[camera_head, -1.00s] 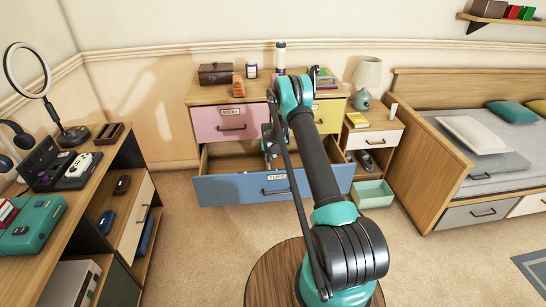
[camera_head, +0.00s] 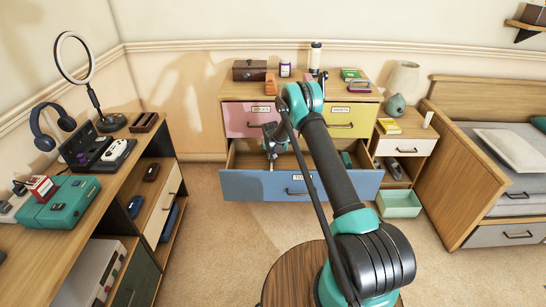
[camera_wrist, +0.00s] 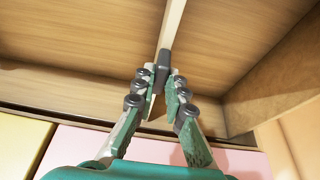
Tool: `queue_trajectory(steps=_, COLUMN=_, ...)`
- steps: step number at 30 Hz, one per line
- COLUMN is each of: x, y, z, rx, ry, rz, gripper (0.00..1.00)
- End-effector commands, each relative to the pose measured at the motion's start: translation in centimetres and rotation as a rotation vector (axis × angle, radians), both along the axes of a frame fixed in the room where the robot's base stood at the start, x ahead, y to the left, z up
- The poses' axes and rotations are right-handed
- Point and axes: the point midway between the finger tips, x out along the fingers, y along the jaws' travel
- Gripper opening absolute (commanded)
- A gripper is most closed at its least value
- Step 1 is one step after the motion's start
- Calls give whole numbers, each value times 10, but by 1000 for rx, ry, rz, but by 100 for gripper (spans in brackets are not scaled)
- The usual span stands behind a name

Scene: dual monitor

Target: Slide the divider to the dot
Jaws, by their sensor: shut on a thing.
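The blue-fronted drawer (camera_head: 255,187) is pulled open in the wooden dresser. My gripper (camera_head: 272,150) reaches down into its left half. In the wrist view, my gripper (camera_wrist: 163,90) is shut on the divider (camera_wrist: 173,22), a pale thin strip with a dark end piece at the fingers. The divider stands across the drawer, with bare wooden floor on both sides. The drawer's side wall (camera_wrist: 285,75) is to the right in that view. The dot does not show in either view.
Pink (camera_head: 240,118) and yellow (camera_head: 352,118) drawers are shut above the open one. A green object (camera_head: 346,160) shows at the right inside the open drawer. A nightstand (camera_head: 405,147) and mint bin (camera_head: 399,204) stand to the right, a desk (camera_head: 150,165) to the left.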

Motion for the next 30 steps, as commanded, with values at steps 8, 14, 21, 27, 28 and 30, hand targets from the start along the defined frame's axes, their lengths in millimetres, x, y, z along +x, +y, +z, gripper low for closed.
queue_trajectory(steps=8, x=-1, y=6, z=0, rx=5, ry=0, rz=5, gripper=33)
queue_trajectory(steps=14, x=-1, y=4, z=0, rx=5, ry=0, rz=4, gripper=33)
queue_trajectory(steps=21, x=-4, y=4, z=10, rx=4, ry=0, rz=4, gripper=33)
queue_trajectory(steps=27, x=-16, y=4, z=39, rx=3, ry=0, rz=5, gripper=33)
queue_trajectory(steps=28, x=-18, y=4, z=44, rx=3, ry=0, rz=5, gripper=33)
queue_trajectory(steps=30, x=-24, y=4, z=55, rx=3, ry=0, rz=5, gripper=33)
